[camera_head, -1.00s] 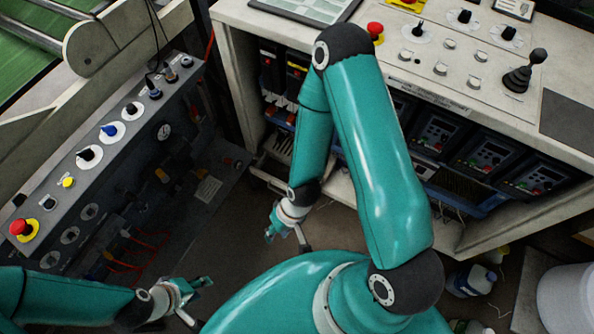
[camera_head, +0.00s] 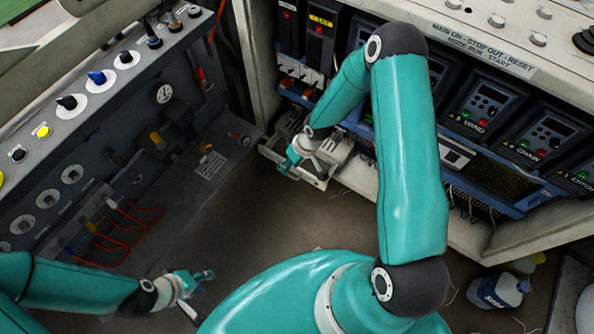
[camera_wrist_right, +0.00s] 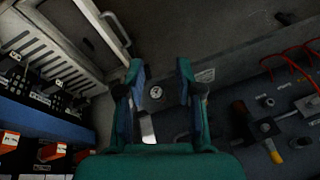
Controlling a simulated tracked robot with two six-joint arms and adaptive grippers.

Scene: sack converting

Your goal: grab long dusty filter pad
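I cannot make out a long dusty filter pad for certain in either view. My right gripper (camera_head: 293,163) is beside the lower front left corner of the open control cabinet (camera_head: 240,60), over a pale slotted frame (camera_head: 335,157). In the right wrist view its two fingers (camera_wrist_right: 161,72) stand apart with nothing gripped between them; a dial and a pale strip show in the gap behind. My left gripper (camera_head: 200,292) is low at the left, its fingers apart and empty, above the dark floor.
A grey panel with knobs (camera_head: 97,77), a gauge and red cables (camera_head: 130,222) stands at the left. Drive units (camera_head: 480,105) fill the cabinet at the right. White bottles (camera_head: 497,290) stand on the floor at lower right. The floor between panel and cabinet is mostly clear.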

